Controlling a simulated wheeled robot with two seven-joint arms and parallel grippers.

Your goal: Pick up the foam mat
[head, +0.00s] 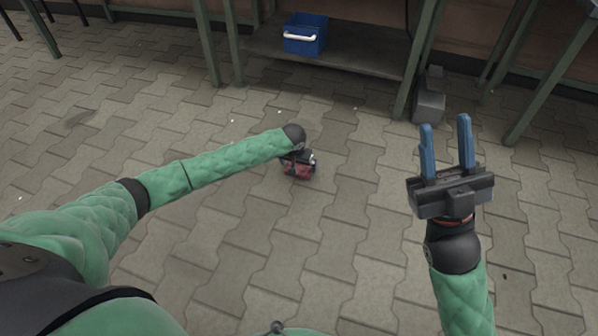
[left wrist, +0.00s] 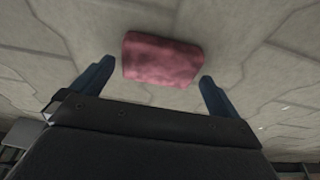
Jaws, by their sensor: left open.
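The foam mat (left wrist: 162,60) is a small reddish-pink pad with rounded corners, lying on the paved floor. In the left wrist view it sits between and just beyond the two blue fingers of my left gripper (left wrist: 154,82), which are apart with nothing held between them. In the head view the mat (head: 297,171) shows as a dark red patch partly hidden by my left gripper (head: 299,160), which points down over it. I cannot tell whether the fingers touch it. My right gripper (head: 446,146) is raised at the right, its two blue fingers apart and empty.
A blue box with a white handle (head: 305,36) stands on the low shelf of a workbench at the back. Green bench legs (head: 417,62) and a grey metal object (head: 429,100) stand behind my right gripper. The paved floor (head: 300,250) around the mat is clear.

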